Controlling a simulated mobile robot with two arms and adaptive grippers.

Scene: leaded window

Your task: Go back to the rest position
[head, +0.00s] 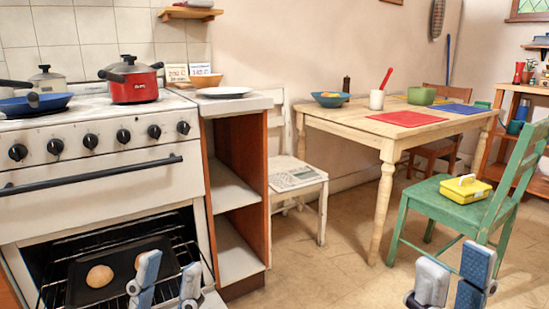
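My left gripper (168,284) is at the bottom of the head view, in front of the open oven. Its fingers are apart with nothing between them. My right gripper (453,284) is at the bottom right, over the floor in front of the green chair (449,207). Its fingers also stand apart, and I see nothing held between them. Only the finger ends of both show; the rest of the arms is out of frame.
The stove (100,160) carries a red pot (134,80) and a blue pan (36,104). An open cabinet (235,188) stands beside it. A wooden table (345,124) and a white chair (297,177) are further back. A yellow box (465,189) sits on the green chair. Floor between is clear.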

